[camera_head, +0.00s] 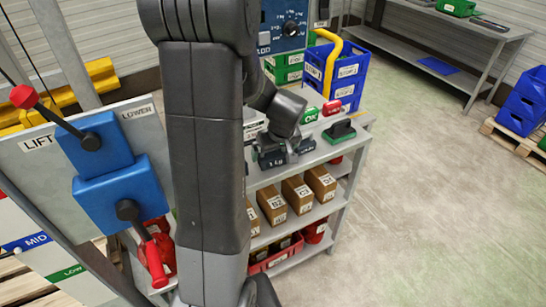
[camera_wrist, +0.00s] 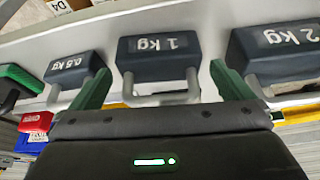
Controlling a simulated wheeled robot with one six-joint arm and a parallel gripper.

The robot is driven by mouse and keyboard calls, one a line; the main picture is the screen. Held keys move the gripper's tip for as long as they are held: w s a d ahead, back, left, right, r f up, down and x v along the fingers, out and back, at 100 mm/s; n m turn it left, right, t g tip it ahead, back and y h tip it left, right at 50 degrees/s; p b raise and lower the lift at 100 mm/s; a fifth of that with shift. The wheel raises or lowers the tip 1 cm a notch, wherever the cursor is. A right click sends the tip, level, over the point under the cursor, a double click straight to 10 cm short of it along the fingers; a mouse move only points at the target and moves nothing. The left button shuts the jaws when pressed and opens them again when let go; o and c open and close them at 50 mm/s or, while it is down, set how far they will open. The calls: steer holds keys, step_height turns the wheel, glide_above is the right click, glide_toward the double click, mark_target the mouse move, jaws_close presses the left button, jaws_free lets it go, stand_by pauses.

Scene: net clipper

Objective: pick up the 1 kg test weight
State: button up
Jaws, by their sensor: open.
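The 1 kg test weight (camera_wrist: 158,45) is a dark block with a light grey loop handle (camera_wrist: 160,87) in the wrist view, its white label upside down. My gripper (camera_wrist: 162,84) is open, and its green fingers appear on either side of this weight. The left finger shows between it and the 0.5 kg weight. The right finger shows between it and the 2 kg weight. Nothing is held between them.
The 0.5 kg weight (camera_wrist: 75,68) and 2 kg weight (camera_wrist: 275,50) flank it closely. Labelled brown boxes (camera_head: 297,193) sit below. A blue crate (camera_head: 348,72) stands behind.

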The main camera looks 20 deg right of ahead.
mark_target(273, 153)
steer(key=shift+x, duration=1.3)
steer(key=c, duration=1.4)
steer(key=shift+d+r, duration=0.1)
steer(key=c, duration=0.3)
